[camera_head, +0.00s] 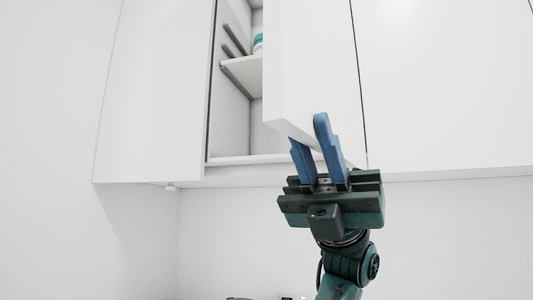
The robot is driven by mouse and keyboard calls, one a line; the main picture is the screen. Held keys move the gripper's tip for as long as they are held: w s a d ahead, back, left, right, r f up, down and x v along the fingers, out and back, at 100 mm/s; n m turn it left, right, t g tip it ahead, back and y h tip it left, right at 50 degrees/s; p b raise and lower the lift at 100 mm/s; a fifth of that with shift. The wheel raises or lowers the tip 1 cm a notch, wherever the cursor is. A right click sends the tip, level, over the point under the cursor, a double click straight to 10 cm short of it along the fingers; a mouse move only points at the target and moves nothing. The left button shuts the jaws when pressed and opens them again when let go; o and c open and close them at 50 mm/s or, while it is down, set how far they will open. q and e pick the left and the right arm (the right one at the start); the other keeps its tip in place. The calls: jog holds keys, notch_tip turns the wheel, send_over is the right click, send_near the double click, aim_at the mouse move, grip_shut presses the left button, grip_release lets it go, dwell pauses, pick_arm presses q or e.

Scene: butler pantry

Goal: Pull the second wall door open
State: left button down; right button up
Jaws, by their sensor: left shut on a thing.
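The second wall door (312,60) is a plain white panel in the upper middle, standing partly open from its cabinet. Its free edge on the left is swung out toward me, and a gap shows the cabinet interior (232,115). My left gripper (308,131) comes up from below with blue fingers. It is shut on the door's lower edge, with one finger on each side of the panel. The far finger is partly hidden by the door's edge. My right gripper is not in view.
Inside the cabinet are a shelf (243,72) and part of a green and white item (258,43). A closed white door (155,90) is to the left and another (445,80) to the right. The white wall (450,235) below is clear.

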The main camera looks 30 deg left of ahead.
pick_arm(q)
jog(key=w+d+n+t+h, duration=0.2)
jog(key=d+n+h, duration=0.2)
jog(key=d+h, duration=0.6)
jog(key=shift+d+n+h, duration=0.3)
jog(key=shift+d, duration=0.15)
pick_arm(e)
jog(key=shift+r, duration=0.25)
pick_arm(q)
jog(key=c, duration=1.4)
grip_release()
jog(key=shift+w, duration=0.1)
jog(key=shift+o, duration=0.2)
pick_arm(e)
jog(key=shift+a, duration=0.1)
pick_arm(q)
jog(key=b+v, duration=0.2)
jog(key=v, duration=1.1)
jog(key=shift+w+a, duration=0.15)
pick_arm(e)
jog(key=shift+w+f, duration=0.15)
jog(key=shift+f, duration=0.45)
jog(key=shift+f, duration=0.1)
